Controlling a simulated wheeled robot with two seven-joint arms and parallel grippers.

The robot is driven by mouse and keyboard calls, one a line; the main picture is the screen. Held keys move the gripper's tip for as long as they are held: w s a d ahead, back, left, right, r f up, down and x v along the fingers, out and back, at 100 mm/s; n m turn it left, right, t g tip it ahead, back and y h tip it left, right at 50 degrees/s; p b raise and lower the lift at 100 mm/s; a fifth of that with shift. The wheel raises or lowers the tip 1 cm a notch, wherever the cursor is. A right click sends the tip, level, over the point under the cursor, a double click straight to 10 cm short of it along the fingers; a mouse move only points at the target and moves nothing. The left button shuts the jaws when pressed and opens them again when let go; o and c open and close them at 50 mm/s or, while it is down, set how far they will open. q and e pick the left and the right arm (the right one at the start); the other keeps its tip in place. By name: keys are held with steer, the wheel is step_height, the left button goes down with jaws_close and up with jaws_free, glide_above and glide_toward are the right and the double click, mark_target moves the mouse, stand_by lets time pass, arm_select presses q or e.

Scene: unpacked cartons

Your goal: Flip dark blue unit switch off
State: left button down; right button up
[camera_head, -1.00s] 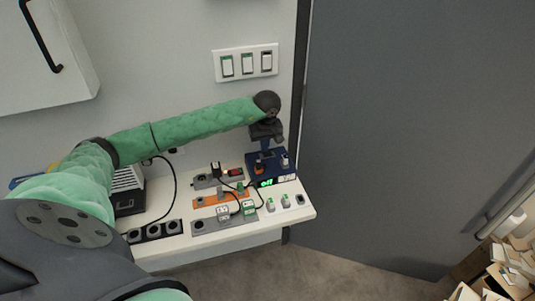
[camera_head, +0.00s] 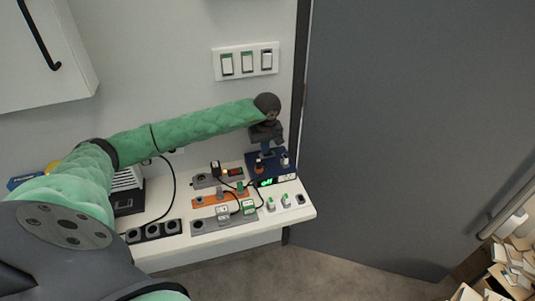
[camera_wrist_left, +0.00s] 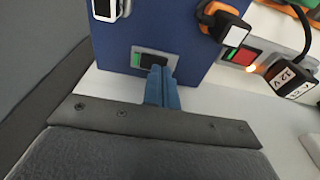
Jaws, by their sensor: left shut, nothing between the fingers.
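The dark blue unit (camera_head: 286,174) stands at the right end of the white shelf, with a green lit display (camera_head: 265,183) at its front that seems to read "off". The left wrist view shows its blue top (camera_wrist_left: 165,22) and a rocker switch (camera_wrist_left: 143,58) with a green end at left and a dark part at right. My left gripper (camera_head: 267,152) is shut and empty, pointing down at the unit. In the wrist view its blue fingertips (camera_wrist_left: 160,70) overlap the right part of the switch; I cannot tell whether they touch it. My right gripper is not in view.
An orange plug (camera_head: 259,166) and a white plug (camera_head: 285,161) stand on the unit. Power strips, adapters and cables crowd the shelf (camera_head: 160,258) to the left. A wall switch panel (camera_head: 245,62) is above. A grey door (camera_head: 400,130) stands to the right.

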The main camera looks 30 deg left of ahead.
arm_select(q)
steer(key=shift+f, duration=0.15)
stand_by(0.3)
steer(key=shift+r+p, duration=0.5)
steer(key=shift+r, duration=3)
